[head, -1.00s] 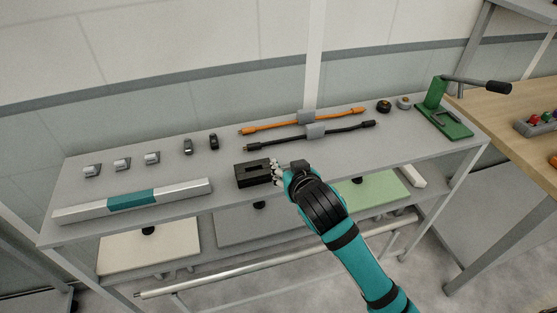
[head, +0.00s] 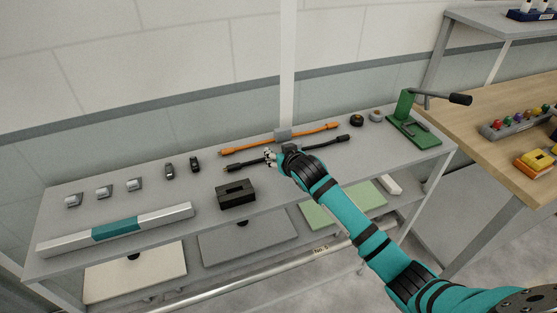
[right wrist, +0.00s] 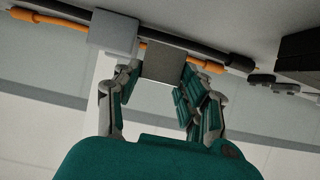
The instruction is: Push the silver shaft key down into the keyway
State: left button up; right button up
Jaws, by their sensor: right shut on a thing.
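The black block with a dark slot in its top, the keyway block (head: 236,195), stands on the grey shelf in the head view. My right gripper (head: 272,157) is behind it and to its right in the picture, clear of it, and overlaps the black cable in view. In the right wrist view its fingers (right wrist: 160,85) are closed on a small grey block (right wrist: 165,62). I cannot tell for sure that this is the silver shaft key; no other key is plain to see. The keyway block's edge (right wrist: 300,52) shows at the upper right there. My left gripper is out of view.
An orange cable (head: 245,147) and a black cable (head: 325,144) lie at the back of the shelf. A silver and teal bar (head: 165,219) lies front left. A green press (head: 412,130) stands right.

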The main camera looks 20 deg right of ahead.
notch_tip(320, 180, down, 2)
jog(key=shift+s+f+p, duration=0.1)
jog(key=shift+f+p, duration=0.1)
jog(key=shift+p, duration=0.2)
jog(key=shift+f, duration=0.55)
jog(key=o, duration=1.3)
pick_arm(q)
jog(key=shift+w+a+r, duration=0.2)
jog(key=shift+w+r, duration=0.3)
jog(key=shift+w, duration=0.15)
